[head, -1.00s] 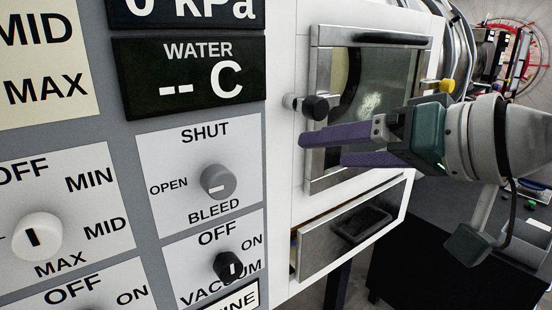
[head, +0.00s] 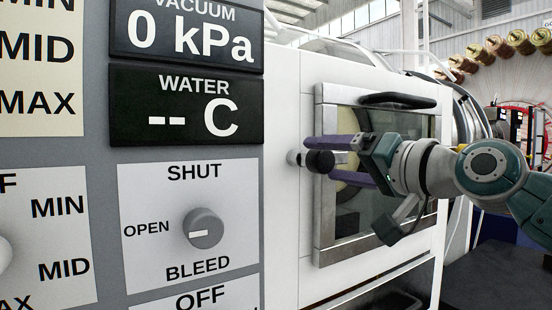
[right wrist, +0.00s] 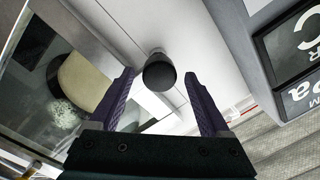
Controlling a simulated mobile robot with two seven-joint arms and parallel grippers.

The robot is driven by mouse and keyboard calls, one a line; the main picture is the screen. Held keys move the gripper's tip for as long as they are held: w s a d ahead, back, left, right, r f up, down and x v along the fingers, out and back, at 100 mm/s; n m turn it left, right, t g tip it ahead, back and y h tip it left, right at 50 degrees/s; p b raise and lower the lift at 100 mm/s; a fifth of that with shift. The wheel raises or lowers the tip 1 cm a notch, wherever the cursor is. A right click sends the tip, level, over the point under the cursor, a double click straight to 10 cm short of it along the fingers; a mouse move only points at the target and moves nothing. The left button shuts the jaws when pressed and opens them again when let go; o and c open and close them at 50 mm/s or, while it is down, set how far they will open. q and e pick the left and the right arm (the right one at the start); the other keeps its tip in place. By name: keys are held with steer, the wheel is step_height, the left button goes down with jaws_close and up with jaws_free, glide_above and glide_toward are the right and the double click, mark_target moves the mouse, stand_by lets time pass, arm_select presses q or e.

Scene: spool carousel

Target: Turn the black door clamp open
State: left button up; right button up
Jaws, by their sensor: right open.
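The black door clamp (head: 319,161) is a round black knob on a pale stem at the left edge of the metal-framed glass door (head: 318,215). My right gripper (head: 312,158) reaches in from the right with its purple fingers spread, one above and one below the clamp's level. In the right wrist view the clamp (right wrist: 159,72) shows between and just beyond the two fingertips (right wrist: 163,78). No contact with the fingers is visible. My left gripper is in no view.
Left of the door is a control panel with the bleed knob (head: 203,228) and the water display (head: 187,104). A black door handle (head: 398,100) runs along the door's top. Several spools (head: 497,46) hang at the back right.

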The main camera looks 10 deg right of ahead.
steer(key=shift+x, duration=0.9)
steer(key=c, duration=1.2)
steer(key=shift+r, duration=0.1)
jaws_close()
steer(key=shift+d, duration=0.1)
